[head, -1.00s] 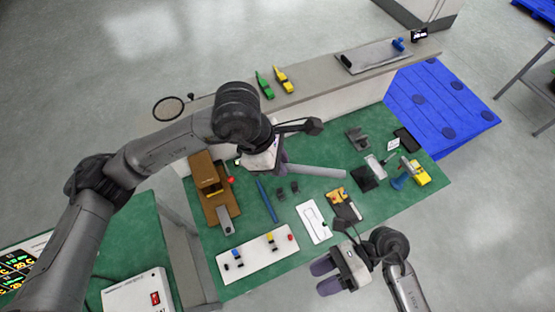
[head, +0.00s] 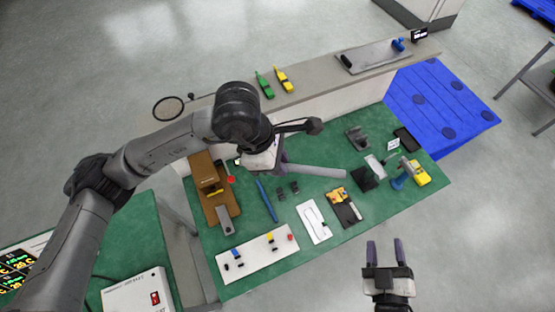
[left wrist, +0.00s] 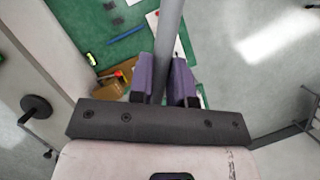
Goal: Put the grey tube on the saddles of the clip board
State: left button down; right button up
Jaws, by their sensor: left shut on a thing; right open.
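The grey tube (head: 318,171) is in my left gripper (head: 282,167), held above the green bench top and pointing right in the head view. In the left wrist view the tube (left wrist: 170,28) runs up between the two purple fingers of that gripper (left wrist: 168,75), which are shut on it. A white board (head: 257,254) with small black, blue, yellow and red parts lies at the bench's front left; it looks like the clip board, and I cannot make out its saddles clearly. My right gripper (head: 385,252) is open and empty, off the front edge of the bench.
Two small dark blocks (head: 287,190) and a blue bar (head: 267,201) lie near the tube. A brown stand (head: 212,185) is left. A white plate (head: 314,221) and an orange-black item (head: 344,207) lie front middle. A raised grey shelf (head: 310,88) runs behind.

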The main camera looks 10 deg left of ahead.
pick_arm(q)
jog(key=m+g, duration=0.1)
jog(key=m, duration=0.2)
jog(key=shift+a+m, duration=0.1)
jog(key=shift+m, duration=0.3)
jog(key=s+a+f+m+g+y, duration=0.35)
jog(key=s+m+y, duration=0.2)
jog(key=m, duration=0.95)
jog(key=a+r+h, duration=0.1)
jog(key=a, duration=1)
jog(key=shift+a+r+n, duration=0.2)
jog(key=shift+r+n, duration=0.05)
jog(key=shift+n, duration=0.05)
pick_arm(e)
jog(key=s+f+m+g+h, duration=0.1)
jog(key=s+f+m+g, duration=0.4)
jog(key=s+f+g, duration=0.6)
notch_tip(320, 180, down, 2)
jog(key=d+g, duration=0.1)
jog(key=g, duration=0.1)
jog(key=shift+s+m+g, duration=0.25)
jog(key=shift+m+g, duration=0.15)
jog(key=shift+a+f, duration=0.1)
pick_arm(q)
jog(key=shift+w, duration=0.1)
